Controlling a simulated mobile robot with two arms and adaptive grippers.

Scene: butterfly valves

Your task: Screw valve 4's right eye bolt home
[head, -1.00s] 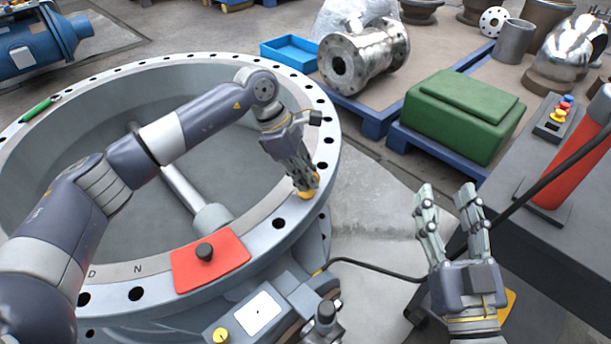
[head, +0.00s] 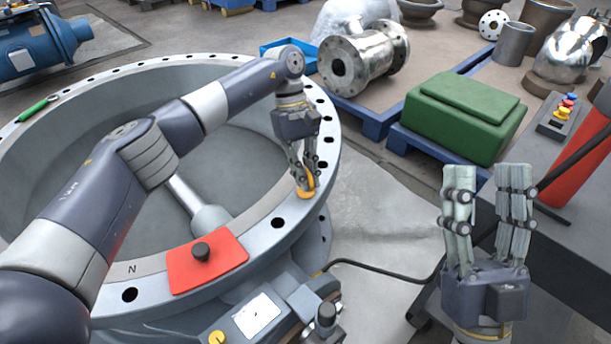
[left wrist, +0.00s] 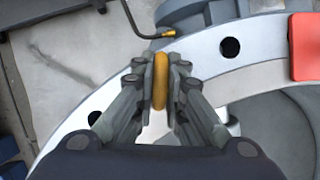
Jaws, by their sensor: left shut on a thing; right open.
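The large butterfly valve has a grey round flange (head: 252,228) with several dark bolt holes. A yellow eye bolt (head: 307,190) stands on the right side of this flange. My left gripper (head: 305,184) is shut on it from above. In the left wrist view the yellow ring of the eye bolt (left wrist: 160,82) is upright between the two fingers (left wrist: 160,85). Its thread and its seat on the flange are hidden, so I cannot tell how deep it sits.
A red plate with a black knob (head: 203,255) lies on the near flange. A black cable (head: 375,268) runs on the right. A green case (head: 463,115) and a metal pipe fitting (head: 365,60) rest on blue pallets. A green pen-like tool (head: 37,108) lies on the far-left flange.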

